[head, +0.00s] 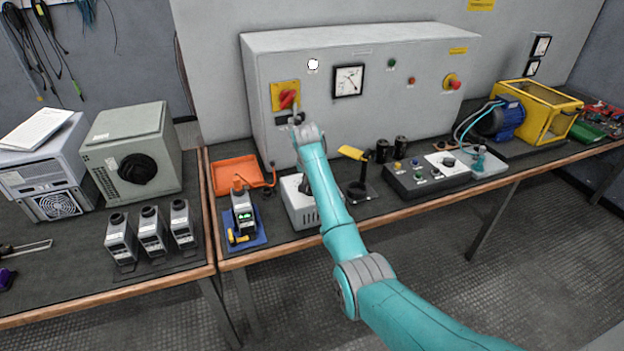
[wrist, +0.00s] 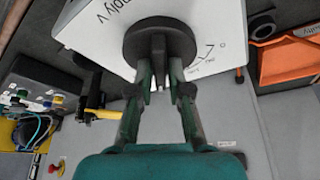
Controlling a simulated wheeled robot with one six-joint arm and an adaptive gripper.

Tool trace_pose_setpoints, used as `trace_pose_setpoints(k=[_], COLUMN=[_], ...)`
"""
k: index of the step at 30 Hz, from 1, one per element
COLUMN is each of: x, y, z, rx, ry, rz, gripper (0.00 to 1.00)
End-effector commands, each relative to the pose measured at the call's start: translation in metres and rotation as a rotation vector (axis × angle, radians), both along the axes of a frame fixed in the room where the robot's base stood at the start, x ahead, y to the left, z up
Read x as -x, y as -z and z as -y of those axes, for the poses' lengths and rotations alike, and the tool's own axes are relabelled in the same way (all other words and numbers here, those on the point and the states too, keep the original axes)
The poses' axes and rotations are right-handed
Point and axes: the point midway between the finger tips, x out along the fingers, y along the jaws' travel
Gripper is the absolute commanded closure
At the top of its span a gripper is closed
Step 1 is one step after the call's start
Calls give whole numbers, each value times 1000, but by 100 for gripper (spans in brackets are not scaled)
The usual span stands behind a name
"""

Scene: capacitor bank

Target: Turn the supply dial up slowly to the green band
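The supply dial (wrist: 136,44) is a black round knob on a white box (wrist: 95,30) with printed letters ending in "V" in the wrist view. The box (head: 298,213) stands on the bench in the head view, partly behind my forearm. My gripper (wrist: 161,62) reaches the dial, with its two narrowly spaced fingers on either side of the dial's middle. It appears shut on the dial, though the exact contact is dark. In the head view my arm hides the fingertips. A white-faced gauge (head: 348,80) is on the grey cabinet; I cannot make out a green band on it.
The grey cabinet (head: 400,110) stands behind, with a red switch (head: 288,99) near my wrist. An orange tray (head: 234,174) and a handheld meter (head: 243,212) with a green display are left of the box. A yellow-topped stand (head: 354,153) and a button box (head: 415,180) are right.

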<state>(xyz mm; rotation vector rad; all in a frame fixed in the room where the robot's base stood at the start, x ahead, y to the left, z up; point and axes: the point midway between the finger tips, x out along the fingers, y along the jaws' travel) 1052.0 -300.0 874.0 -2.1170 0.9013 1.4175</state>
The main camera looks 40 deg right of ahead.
Motion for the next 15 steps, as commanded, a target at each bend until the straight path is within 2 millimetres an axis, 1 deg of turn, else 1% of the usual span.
trace_pose_setpoints(k=[1, 2, 11, 15], x=[0, 0, 0, 2], y=[0, 0, -1, -12], z=[0, 0, 0, -3], rx=[0, 0, 1, 2], ry=[0, 0, -1, -2], rz=[0, 0, 2, 4], gripper=[64, 61, 61, 61])
